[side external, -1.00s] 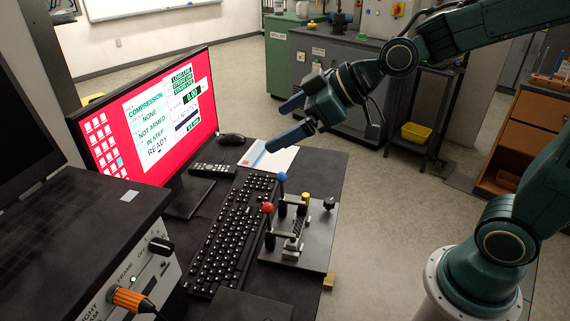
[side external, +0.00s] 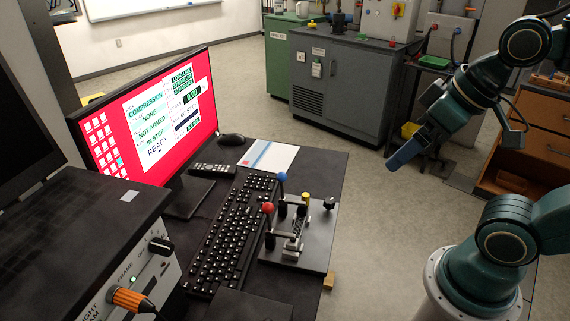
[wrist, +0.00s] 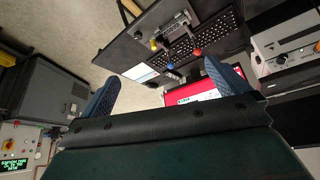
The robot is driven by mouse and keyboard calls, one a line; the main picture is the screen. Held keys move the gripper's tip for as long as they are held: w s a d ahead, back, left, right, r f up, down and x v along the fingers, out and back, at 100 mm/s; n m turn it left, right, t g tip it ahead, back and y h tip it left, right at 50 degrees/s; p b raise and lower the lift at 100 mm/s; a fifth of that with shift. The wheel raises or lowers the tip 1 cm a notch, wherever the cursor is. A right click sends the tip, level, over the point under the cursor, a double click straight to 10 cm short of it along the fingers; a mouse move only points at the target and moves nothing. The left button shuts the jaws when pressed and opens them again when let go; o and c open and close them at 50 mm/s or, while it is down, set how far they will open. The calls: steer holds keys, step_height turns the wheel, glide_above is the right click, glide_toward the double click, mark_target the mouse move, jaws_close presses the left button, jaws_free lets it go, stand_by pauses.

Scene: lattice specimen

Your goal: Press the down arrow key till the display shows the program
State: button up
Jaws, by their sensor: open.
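The black keyboard (side external: 236,228) lies on the dark desk in front of the monitor; its down arrow key is too small to pick out. The monitor's pink screen (side external: 150,120) reads COMPRESSION, NONE, NOT ARMED, IN STEP and READY in the side view. A small display with green text (wrist: 14,165) is at the lower left in the wrist view; its words are blurred. My gripper (side external: 409,131) is open and empty, in the air to the right of the desk, well away from the keyboard. Its two blue fingers are apart in the wrist view (wrist: 161,75).
A plate with red, blue and yellow knobbed levers (side external: 298,240) stands on the desk to the right of the keyboard. A mouse (side external: 232,139), a dark keypad (side external: 213,170) and a white sheet (side external: 268,156) lie behind it. A control box with an orange knob (side external: 131,300) is at lower left.

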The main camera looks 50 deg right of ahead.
jaws_close()
stand_by(0.5)
stand_by(1.3)
